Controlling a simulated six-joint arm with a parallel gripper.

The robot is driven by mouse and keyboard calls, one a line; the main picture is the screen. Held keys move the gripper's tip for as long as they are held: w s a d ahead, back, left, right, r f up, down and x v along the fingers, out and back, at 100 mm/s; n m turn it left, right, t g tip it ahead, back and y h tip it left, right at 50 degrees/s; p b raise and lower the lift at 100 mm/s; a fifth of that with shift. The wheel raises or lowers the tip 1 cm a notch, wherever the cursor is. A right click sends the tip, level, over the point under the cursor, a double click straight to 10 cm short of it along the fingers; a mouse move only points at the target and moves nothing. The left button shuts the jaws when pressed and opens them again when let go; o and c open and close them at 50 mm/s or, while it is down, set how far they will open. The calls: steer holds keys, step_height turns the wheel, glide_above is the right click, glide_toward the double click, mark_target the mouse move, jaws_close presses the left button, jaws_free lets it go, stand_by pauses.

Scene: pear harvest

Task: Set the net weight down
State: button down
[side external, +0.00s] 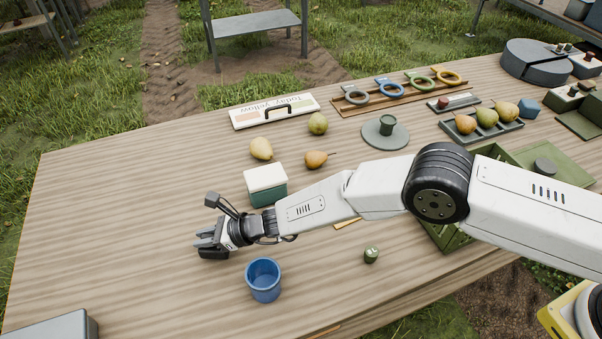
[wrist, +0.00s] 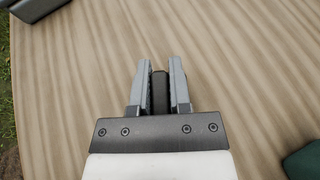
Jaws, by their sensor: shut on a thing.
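My gripper (side external: 207,241) is low over the left part of the wooden table, left of the blue cup. In the wrist view my gripper (wrist: 160,82) has its two grey fingers closed on a narrow dark piece, the net weight (wrist: 160,93). Its ends are partly hidden by the fingers and the gripper body. I cannot tell whether its underside touches the table. In the side view the weight is not clearly distinguishable from the dark gripper parts.
A blue cup (side external: 263,280) and a white-topped green box (side external: 266,185) stand close to my gripper. A small green object (side external: 371,255) stands farther right. A grey box (side external: 56,327) is at the front left corner. The table (side external: 100,220) left of my gripper is clear.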

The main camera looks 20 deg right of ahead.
steer(key=shift+f, duration=0.6)
steer(key=shift+f, duration=0.2)
steer(key=c, duration=0.6)
jaws_free()
steer(key=shift+o, duration=0.2)
steer(key=shift+r, duration=0.15)
steer(key=shift+v, duration=1.25)
steer(key=v, duration=0.9)
steer(key=shift+d, duration=0.2)
steer(key=shift+s, duration=0.1)
